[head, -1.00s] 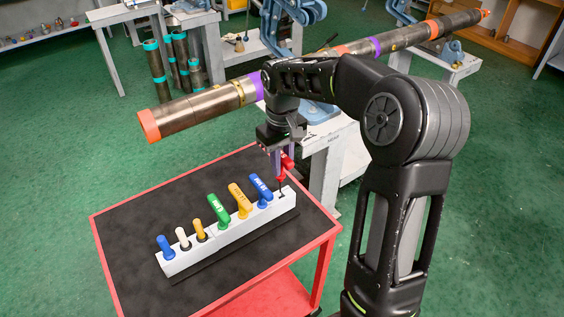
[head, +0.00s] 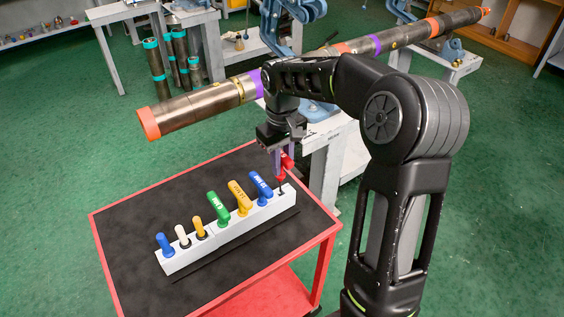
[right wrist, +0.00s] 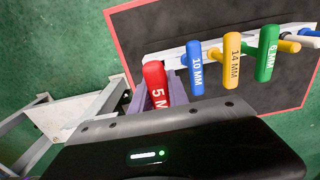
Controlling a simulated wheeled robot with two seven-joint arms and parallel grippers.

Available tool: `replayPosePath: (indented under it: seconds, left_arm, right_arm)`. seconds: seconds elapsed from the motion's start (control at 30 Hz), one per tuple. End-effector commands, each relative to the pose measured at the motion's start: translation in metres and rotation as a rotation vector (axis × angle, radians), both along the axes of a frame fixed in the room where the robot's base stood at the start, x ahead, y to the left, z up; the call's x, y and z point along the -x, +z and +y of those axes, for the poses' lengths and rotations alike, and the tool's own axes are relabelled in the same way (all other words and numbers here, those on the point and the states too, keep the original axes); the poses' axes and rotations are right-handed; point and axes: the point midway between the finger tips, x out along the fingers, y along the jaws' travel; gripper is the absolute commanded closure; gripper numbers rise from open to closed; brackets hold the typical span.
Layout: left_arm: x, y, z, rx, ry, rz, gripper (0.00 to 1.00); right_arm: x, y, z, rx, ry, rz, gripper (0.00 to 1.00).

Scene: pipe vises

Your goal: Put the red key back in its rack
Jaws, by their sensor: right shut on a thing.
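The red key (head: 282,176), marked 5 M in the right wrist view (right wrist: 155,88), is upright at the right end of the white rack (head: 228,231). My right gripper (head: 283,158) is shut on its handle from above. The key's dark lower shaft meets the top of the rack at the end position; how deep it sits cannot be told. In the right wrist view, the purple fingers (right wrist: 171,95) are beside the red handle, partly hidden by the gripper body. My left gripper is not in view.
Beside the red key stand a blue key (head: 261,186), a yellow key (head: 239,196), a green key (head: 218,207) and several smaller ones. The rack is on a black-topped red cart (head: 130,215). A long pipe (head: 200,104) lies behind, across vise stands.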

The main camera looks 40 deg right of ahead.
Motion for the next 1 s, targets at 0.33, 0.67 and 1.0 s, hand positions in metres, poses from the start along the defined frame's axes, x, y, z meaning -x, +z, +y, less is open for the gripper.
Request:
replayPosePath:
  seconds: [0.33,0.67,1.0]
  left_arm:
    - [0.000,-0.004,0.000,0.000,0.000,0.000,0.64]
    - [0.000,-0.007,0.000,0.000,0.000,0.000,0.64]
    - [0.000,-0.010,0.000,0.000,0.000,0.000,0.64]
  right_arm:
    - [0.000,-0.006,0.000,0.000,0.000,0.000,1.00]
    - [0.000,-0.010,0.000,0.000,0.000,0.000,1.00]
    - [0.000,-0.015,0.000,0.000,0.000,0.000,1.00]
